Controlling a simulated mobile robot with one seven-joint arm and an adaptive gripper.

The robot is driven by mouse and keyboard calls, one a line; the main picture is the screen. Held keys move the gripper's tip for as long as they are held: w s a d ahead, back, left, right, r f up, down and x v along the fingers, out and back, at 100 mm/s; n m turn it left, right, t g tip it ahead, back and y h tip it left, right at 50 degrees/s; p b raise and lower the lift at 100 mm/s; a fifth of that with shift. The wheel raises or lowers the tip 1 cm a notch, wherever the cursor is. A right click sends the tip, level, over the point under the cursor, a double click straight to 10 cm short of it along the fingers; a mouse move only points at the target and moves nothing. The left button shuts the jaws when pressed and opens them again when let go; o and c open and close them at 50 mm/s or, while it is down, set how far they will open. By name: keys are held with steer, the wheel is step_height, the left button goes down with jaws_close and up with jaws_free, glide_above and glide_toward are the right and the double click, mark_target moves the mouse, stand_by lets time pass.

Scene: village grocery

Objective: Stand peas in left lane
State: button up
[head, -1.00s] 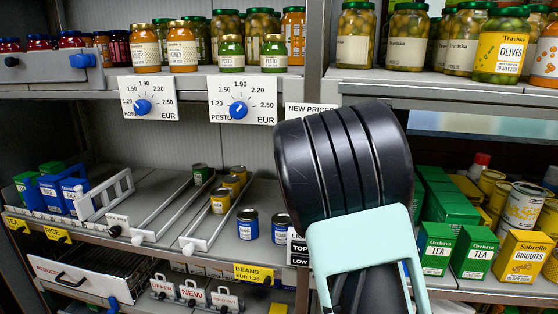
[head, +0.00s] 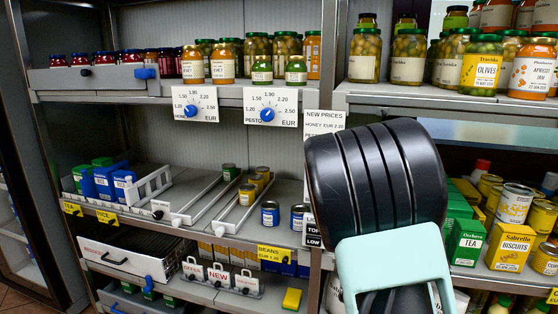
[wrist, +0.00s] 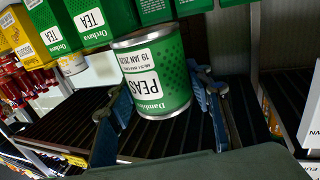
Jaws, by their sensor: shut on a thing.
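A green peas can (wrist: 155,85) with a white label fills the middle of the wrist view. My gripper (wrist: 165,115) is shut on it, one blue finger on each side; its label looks upside down there. In the head view my black and pale green arm hides gripper and can. On the middle shelf, white-railed lanes (head: 195,200) run front to back. A green can (head: 229,171) stands at the back of them. A row of yellow cans (head: 247,194) stands to its right, then blue cans (head: 270,214). The front of the left lane looks bare.
Blue rice boxes (head: 112,182) and a white rack stand left of the lanes. Price dials (head: 267,107) hang from the shelf above, with jars on it. A NEW PRICES sign (head: 323,122) hangs beside the upright. Tea and biscuit boxes (head: 510,246) stand at right.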

steer(key=a+r+n+t+y+p, duration=0.1)
steer(key=a+r+n+y+p, duration=0.2)
steer(key=a+r+y+p, duration=0.2)
steer(key=w+a+r+n+t+y+p, duration=0.1)
steer(key=a+r+y+p, duration=0.4)
steer(key=a+r+p, duration=0.6)
step_height(320, 180, up, 5)
steer(key=n+t+p, duration=0.1)
steer(key=n+p, duration=0.1)
steer(key=p, duration=0.5)
steer(key=shift+w+a+n, duration=0.15)
steer(key=shift+a+n, duration=0.25)
